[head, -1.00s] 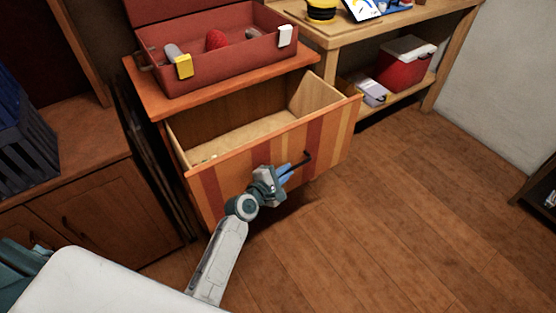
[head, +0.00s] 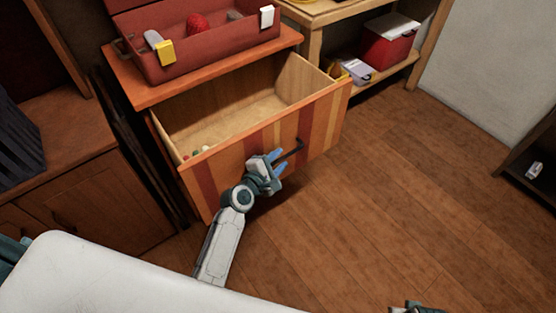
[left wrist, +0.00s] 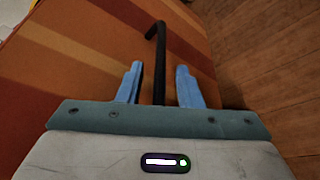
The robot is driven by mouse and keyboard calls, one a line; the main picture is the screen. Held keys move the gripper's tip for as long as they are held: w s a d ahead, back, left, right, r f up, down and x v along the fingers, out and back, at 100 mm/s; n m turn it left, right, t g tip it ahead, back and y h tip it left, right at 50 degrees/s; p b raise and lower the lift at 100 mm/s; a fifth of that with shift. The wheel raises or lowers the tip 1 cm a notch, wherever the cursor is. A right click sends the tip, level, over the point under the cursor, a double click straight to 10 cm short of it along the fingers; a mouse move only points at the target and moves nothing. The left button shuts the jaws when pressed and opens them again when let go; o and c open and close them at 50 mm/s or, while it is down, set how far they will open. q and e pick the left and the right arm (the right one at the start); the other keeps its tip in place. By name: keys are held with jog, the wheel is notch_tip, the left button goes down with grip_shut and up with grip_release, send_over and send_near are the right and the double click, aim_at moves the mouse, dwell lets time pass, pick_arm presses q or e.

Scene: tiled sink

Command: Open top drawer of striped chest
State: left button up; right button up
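The striped chest (head: 125,80) has an orange top, and its top drawer (head: 245,150) is pulled well out, with a red, orange and yellow striped front. The inside is mostly bare wood, with a few small coloured things at its near left corner. A black bar handle (head: 297,148) sticks out from the front. My left gripper (head: 278,160) is at this handle. In the left wrist view the handle (left wrist: 159,55) runs between the two blue fingers (left wrist: 158,88), with a visible gap on both sides. Part of my right gripper (head: 415,308) shows at the bottom edge; its fingers are hidden.
An open red toolbox (head: 205,50) stands on the chest. A wooden shelf (head: 320,15) with a red cooler (head: 388,42) is behind on the right. A brown cabinet (head: 80,190) stands left. The floor to the right is clear up to a dark shelf (head: 530,165).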

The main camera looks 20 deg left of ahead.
pick_arm(q)
jog(key=v, duration=1.1)
pick_arm(e)
jog(key=shift+d+f, duration=0.1)
jog(key=shift+f, duration=0.5)
pick_arm(q)
jog(key=shift+w, duration=0.1)
